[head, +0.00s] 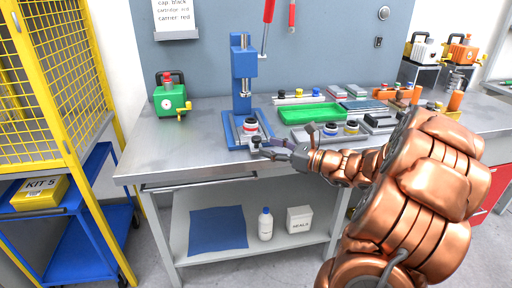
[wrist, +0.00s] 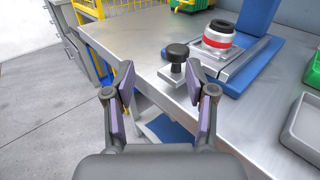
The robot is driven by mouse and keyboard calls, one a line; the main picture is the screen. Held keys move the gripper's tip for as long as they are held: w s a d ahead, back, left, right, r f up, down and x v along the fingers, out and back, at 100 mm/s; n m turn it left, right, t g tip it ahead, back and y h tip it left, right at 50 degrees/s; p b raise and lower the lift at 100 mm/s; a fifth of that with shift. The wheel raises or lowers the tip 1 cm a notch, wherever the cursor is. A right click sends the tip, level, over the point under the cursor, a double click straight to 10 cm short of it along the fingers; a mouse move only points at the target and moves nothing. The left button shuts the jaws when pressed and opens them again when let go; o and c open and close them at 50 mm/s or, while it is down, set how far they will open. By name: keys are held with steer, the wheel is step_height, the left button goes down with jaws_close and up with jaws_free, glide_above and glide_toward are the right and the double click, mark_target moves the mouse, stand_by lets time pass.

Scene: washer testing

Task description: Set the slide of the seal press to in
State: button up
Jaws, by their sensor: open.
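The blue seal press (head: 242,75) stands on the metal bench, with its column upright and its base (head: 234,140) toward the front. Its slide has a black knob (wrist: 177,52) on a small metal block (wrist: 182,74) at the front end, near the bench's front edge. The slide plate (wrist: 228,66) sticks out in front of the column and bears a white, red and black ringed part (wrist: 219,38), also seen in the head view (head: 250,126). My gripper (head: 268,147) is open and empty. In the wrist view my gripper (wrist: 161,76) has the knob ahead of its fingertips, nearer the right finger.
A green tray (head: 312,113) and several small parts lie right of the press. A green machine (head: 171,98) stands at the bench's left. A red-handled tool (head: 268,12) hangs above the press. The bench's left front (head: 180,145) is clear.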

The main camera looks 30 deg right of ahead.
mark_target(256, 137)
steer(key=shift+m+h, duration=0.4)
steer(key=shift+m, duration=0.1)
steer(key=shift+w+a+f, duration=0.1)
steer(key=shift+w+a, duration=0.1)
steer(key=shift+w, duration=1.55)
steer(key=shift+w+a+f, duration=0.1)
steer(key=shift+w+a, duration=0.1)
steer(key=shift+w, duration=1.55)
steer(key=shift+c, duration=0.2)
jaws_close()
